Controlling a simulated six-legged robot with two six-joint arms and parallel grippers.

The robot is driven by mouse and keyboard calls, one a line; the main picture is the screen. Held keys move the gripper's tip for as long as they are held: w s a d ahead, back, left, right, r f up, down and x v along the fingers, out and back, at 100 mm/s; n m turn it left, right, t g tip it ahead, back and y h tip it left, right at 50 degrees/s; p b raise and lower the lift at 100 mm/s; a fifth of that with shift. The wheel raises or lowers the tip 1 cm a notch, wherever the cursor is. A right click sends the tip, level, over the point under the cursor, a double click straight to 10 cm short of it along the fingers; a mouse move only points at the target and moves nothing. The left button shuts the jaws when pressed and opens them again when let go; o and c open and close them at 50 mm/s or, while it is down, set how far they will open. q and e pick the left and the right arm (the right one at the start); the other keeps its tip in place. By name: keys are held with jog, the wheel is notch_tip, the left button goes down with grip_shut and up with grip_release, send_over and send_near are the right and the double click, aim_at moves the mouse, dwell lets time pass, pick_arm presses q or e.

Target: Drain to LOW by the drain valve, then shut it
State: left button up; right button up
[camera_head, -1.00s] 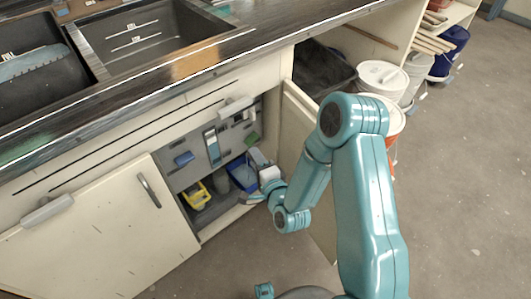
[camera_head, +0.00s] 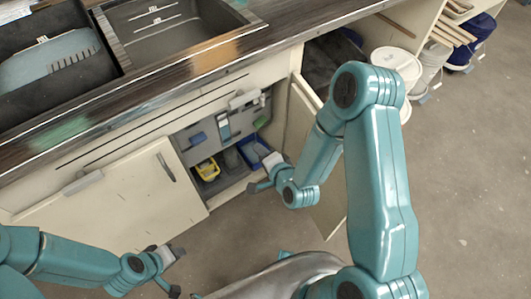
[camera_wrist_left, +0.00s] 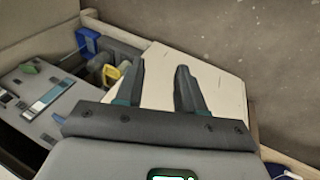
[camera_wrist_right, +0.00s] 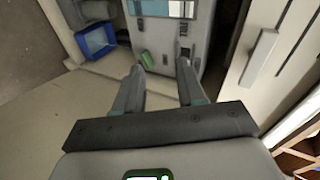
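A grey panel (camera_head: 236,122) in the open cabinet under the counter carries a blue handle (camera_head: 198,138), a pale gauge window (camera_head: 223,126) and a green handle (camera_head: 261,122). No readable label tells which is the drain valve. The green handle (camera_wrist_right: 148,58) also shows in the right wrist view, just beyond the fingertips. My right gripper (camera_head: 261,174) is open and empty before the cabinet opening, apart from the panel. My left gripper (camera_head: 178,271) is open and empty in front of the left cabinet door. The basin (camera_head: 165,35) above has pale level marks; its liquid level is unclear.
The open door (camera_head: 301,120) stands beside my right arm. A left basin (camera_head: 50,65) holds something blue-grey. White buckets (camera_head: 397,64) stand at right. The floor in front is clear.

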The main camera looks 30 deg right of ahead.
jog(key=o, duration=0.9)
jog(key=shift+s+f+m, duration=0.1)
jog(key=shift+f+m, duration=0.15)
jog(key=shift+m, duration=0.15)
jog(key=m+g+h+b, duration=0.3)
jog(key=m+b, duration=0.7)
jog(key=m, duration=0.6)
send_near(262, 124)
pick_arm(q)
jog(key=s+d+f+g, duration=0.1)
jog(key=s+f, duration=0.2)
jog(key=f, duration=0.3)
jog(key=s+d+f+g+b, duration=0.1)
jog(key=s+f, duration=0.2)
jog(key=f, duration=0.3)
jog(key=shift+d+m+h, duration=0.25)
jog(key=shift+m+h, duration=0.05)
pick_arm(e)
jog(key=x, duration=0.9)
pick_arm(q)
jog(key=shift+s, duration=0.1)
pick_arm(e)
jog(key=shift+s, duration=0.1)
jog(key=c, duration=1.1)
